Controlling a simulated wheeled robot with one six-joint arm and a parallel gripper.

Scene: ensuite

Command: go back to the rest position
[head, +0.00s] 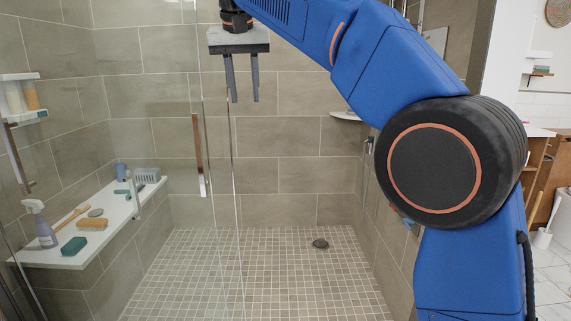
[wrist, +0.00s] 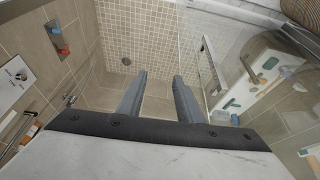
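My gripper (head: 243,95) hangs from my blue arm near the top middle of the head view, fingers pointing down. Its two grey fingers are apart with nothing between them. In the wrist view my gripper (wrist: 160,82) also shows open and empty, with the tiled shower floor (wrist: 135,30) beyond the fingertips. My arm is raised and bent in front of the shower, and it hides part of the right side of the head view.
A glass panel with a handle (head: 198,155) stands near my gripper. The shower floor (head: 270,270) is clear except for a dark drain (head: 320,243).

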